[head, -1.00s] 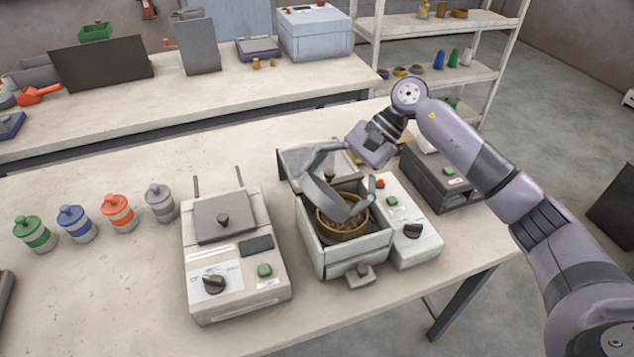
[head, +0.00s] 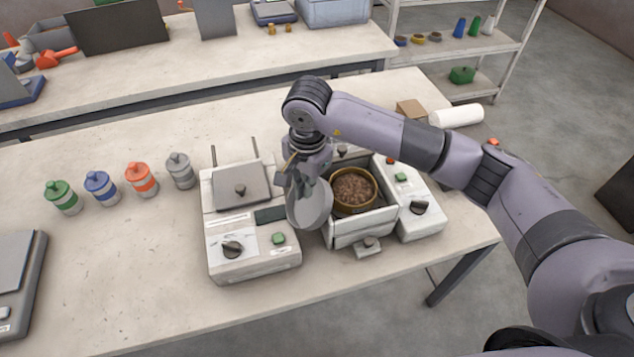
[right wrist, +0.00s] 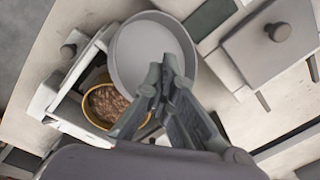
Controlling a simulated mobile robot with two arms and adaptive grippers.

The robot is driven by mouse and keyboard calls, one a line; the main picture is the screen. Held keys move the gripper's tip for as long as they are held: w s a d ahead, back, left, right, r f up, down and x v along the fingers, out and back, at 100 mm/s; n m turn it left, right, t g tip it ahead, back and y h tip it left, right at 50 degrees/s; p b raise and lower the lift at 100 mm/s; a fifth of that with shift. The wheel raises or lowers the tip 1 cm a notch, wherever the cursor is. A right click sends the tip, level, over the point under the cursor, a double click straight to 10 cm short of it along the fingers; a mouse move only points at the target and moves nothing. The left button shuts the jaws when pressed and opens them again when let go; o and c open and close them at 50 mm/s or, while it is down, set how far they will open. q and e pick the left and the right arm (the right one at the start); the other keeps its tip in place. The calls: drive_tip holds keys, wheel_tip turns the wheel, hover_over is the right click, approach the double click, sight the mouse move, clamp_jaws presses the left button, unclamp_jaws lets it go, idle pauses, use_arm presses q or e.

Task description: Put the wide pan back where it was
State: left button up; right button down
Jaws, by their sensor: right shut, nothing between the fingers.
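The wide pan (head: 310,207) is round and grey with a raised rim. In the head view it is left of the open box (head: 362,232), against the box's left side. In the right wrist view the pan (right wrist: 150,50) shows its pale inner face; I cannot tell what it rests on. My right gripper (head: 308,180) is shut, above the pan in the head view. In the right wrist view its fingertips (right wrist: 172,75) overlap the pan's rim; contact is unclear. A yellow-rimmed bowl of brown pellets (head: 352,188) sits inside the box. My left gripper is not in view.
A machine with a knob and green button (head: 250,245) stands close left of the pan. Several lidded jars (head: 140,180) stand further left. A scale-like device (head: 18,270) is at the left edge. A white roll (head: 456,116) lies behind, right.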

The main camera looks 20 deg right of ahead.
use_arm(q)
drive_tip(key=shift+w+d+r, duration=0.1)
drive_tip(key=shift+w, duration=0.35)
use_arm(e)
drive_tip(key=shift+s+d, duration=0.1)
